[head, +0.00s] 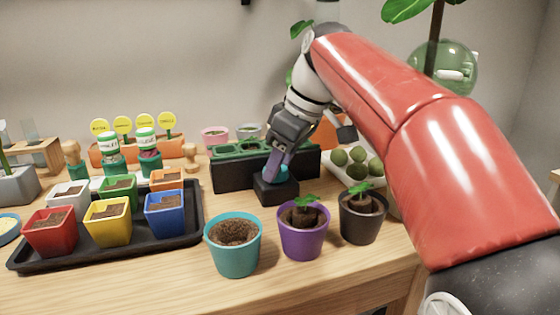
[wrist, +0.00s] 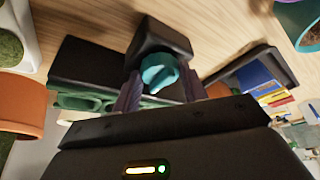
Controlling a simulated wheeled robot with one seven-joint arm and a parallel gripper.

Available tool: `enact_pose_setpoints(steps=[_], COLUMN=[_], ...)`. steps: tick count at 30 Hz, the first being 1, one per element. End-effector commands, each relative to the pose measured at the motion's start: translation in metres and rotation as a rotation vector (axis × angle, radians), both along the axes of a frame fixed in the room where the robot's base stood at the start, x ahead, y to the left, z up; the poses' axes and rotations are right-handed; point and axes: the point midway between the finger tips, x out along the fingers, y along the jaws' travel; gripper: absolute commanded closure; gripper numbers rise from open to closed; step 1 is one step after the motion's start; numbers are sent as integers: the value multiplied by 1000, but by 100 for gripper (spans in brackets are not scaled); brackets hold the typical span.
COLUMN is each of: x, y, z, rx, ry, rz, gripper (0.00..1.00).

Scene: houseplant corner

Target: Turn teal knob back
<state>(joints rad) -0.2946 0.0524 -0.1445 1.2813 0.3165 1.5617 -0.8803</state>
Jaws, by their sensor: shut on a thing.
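The teal knob (wrist: 159,73) sits on a small black box (wrist: 160,36) in the wrist view. In the head view the knob (head: 283,173) shows only in part behind my fingers, on top of the black box (head: 275,190). My gripper (wrist: 160,90) has its purple-grey fingers on either side of the knob and is shut on it. In the head view my gripper (head: 277,165) reaches down onto the box from above. The box stands on the table in front of a black planter with green cells (head: 232,172).
A teal pot (head: 233,255), a purple pot (head: 303,240) and a dark pot (head: 361,222) stand in front. A black tray (head: 150,252) with several coloured pots lies left. A white tray (head: 345,178) with green balls stands right.

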Motion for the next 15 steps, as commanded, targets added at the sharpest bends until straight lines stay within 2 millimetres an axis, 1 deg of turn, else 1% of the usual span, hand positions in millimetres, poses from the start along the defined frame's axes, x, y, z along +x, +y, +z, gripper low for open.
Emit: enact_pose_setpoints(steps=[14, 15], x=[0, 0], y=[0, 0], z=[0, 0], rx=[0, 0], ry=[-2, -2], rz=[14, 14], gripper=[80, 52])
